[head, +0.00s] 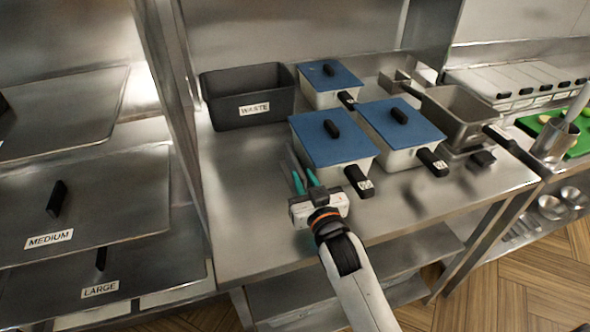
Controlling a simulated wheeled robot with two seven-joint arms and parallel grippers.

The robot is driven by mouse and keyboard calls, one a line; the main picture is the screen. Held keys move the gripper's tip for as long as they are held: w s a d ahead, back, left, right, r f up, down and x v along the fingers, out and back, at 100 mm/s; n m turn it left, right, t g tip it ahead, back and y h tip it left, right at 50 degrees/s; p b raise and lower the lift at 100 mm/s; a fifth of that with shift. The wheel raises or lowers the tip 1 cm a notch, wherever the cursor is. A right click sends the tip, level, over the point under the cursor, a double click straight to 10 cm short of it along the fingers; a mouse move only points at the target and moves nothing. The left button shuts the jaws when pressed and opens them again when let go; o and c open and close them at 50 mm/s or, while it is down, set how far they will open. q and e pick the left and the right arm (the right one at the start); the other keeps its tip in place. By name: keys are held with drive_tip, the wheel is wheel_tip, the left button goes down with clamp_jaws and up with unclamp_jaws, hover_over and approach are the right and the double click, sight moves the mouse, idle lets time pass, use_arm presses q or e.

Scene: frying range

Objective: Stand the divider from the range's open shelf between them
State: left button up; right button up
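My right gripper (305,180) reaches in from the bottom, over the steel worktop (240,225). Its two teal fingers are apart, just left of the front blue-lidded container (335,140). A thin grey upright edge (291,158) shows beside that container's left wall, just beyond the fingers. It may be the divider, but I cannot tell, nor whether the fingers touch it. A second blue-lidded container (402,124) stands to the right and a smaller one (329,76) behind. My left gripper is out of view.
A black WASTE bin (247,96) stands at the back left. A metal pan (462,106) with a dark handle is at the right. Container handles stick out toward the front. Steel lids marked MEDIUM (110,200) and LARGE lie far left. The worktop's front left is clear.

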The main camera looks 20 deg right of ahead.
sight(298, 165)
drive_tip(key=w, duration=0.2)
drive_tip(key=w+p, duration=0.1)
drive_tip(key=w, duration=0.2)
drive_tip(key=shift+w+f, duration=0.2)
drive_tip(key=shift+w, duration=0.15)
drive_tip(key=shift+s, duration=0.1)
clamp_jaws()
